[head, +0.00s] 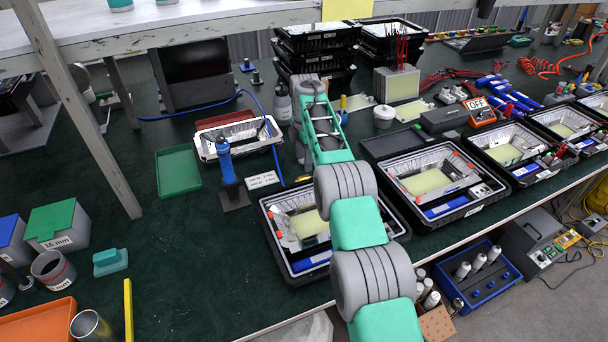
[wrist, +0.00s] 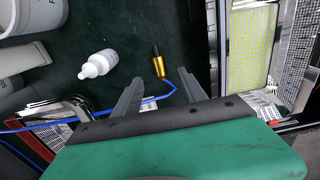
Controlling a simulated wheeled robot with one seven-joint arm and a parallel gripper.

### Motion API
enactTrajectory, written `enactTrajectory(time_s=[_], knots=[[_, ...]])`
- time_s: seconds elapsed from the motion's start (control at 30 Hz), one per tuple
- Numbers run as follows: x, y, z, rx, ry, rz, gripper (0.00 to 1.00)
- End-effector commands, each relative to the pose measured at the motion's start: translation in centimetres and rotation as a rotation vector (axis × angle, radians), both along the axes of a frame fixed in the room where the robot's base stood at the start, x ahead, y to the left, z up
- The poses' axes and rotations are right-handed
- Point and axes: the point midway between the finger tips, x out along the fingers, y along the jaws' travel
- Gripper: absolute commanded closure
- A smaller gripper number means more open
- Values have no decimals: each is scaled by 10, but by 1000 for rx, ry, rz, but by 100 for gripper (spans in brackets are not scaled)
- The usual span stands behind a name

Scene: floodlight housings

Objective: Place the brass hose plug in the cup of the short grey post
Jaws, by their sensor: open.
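The brass hose plug (wrist: 159,67), gold with a dark narrow end, lies on the dark green bench top in the wrist view. My gripper (wrist: 160,76) is open and empty, one finger on each side of the plug's near end in the picture; I cannot tell the height between them. Two small posts on dark bases stand at the back left, one (head: 256,77) nearer than the other (head: 246,65). They are too small to tell which is the short grey one or to see a cup.
A white bottle (wrist: 98,64) lies left of the plug. A blue cable (wrist: 150,99) crosses under the fingers. A lamp panel (wrist: 249,45) in a foil-lined tray is at right. In the head view a blue tool (head: 226,160) stands upright on a dark base, near a green tray (head: 178,171).

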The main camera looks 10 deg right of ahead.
Motion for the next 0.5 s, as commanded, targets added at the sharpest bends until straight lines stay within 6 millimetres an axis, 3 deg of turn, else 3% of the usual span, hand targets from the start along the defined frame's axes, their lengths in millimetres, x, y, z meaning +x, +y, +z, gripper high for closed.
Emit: enactTrajectory(time_s=[0.5], knots=[[0,1,-75,0,6,14,51]])
